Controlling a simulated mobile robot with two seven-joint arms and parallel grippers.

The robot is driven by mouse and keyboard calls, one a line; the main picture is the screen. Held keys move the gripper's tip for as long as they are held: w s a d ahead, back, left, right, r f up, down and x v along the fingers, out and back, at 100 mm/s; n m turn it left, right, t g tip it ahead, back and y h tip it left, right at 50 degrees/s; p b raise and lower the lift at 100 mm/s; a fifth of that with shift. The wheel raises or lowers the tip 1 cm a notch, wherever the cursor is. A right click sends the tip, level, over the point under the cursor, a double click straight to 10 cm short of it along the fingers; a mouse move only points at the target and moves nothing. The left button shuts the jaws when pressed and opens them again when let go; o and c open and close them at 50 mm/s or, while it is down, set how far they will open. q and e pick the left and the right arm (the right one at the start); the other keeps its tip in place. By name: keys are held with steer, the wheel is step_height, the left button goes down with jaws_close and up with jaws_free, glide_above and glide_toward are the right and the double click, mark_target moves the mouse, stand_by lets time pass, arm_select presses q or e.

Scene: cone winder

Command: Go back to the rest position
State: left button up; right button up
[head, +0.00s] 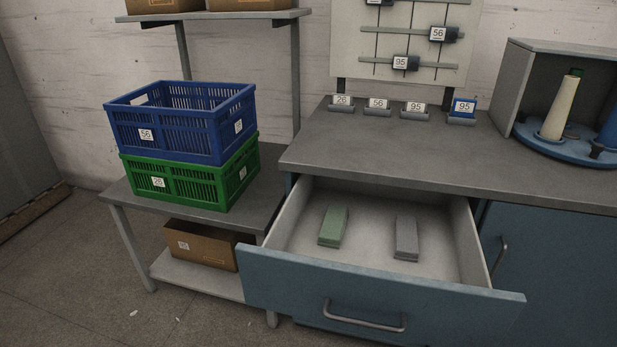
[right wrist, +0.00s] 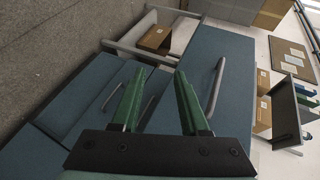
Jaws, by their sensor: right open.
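My right gripper (right wrist: 160,105) shows in the right wrist view with its two green fingers spread apart and nothing between them. It is in front of the blue cabinet fronts (right wrist: 210,75), apart from the handles as far as I can tell. My left gripper is not in view, and neither gripper shows in the head view. The drawer (head: 380,292) of the blue cabinet stands open. A green block (head: 333,226) and a grey block (head: 406,238) lie inside it, apart from each other.
A blue crate (head: 180,122) sits on a green crate (head: 190,182) on a side table (head: 265,190) at left. Number tags stand along the worktop (head: 400,150). A cream cone (head: 559,108) stands on a blue turntable (head: 552,150) at right. The open drawer juts into the floor space.

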steer(key=s+a+f+n+h, duration=0.35)
steer(key=f+n+h, duration=0.3)
steer(key=n, duration=0.35)
arm_select(q)
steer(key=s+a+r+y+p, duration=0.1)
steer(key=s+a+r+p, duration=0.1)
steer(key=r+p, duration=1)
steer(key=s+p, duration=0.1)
steer(key=p, duration=0.6)
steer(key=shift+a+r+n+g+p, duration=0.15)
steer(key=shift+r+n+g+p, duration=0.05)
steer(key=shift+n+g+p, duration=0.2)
arm_select(e)
step_height(320, 180, up, 13)
steer(key=s+d+h, duration=0.1)
steer(key=s+d, duration=0.1)
steer(key=shift+s+r+m, duration=0.2)
steer(key=shift+s+m, duration=0.15)
steer(key=shift+m, duration=0.05)
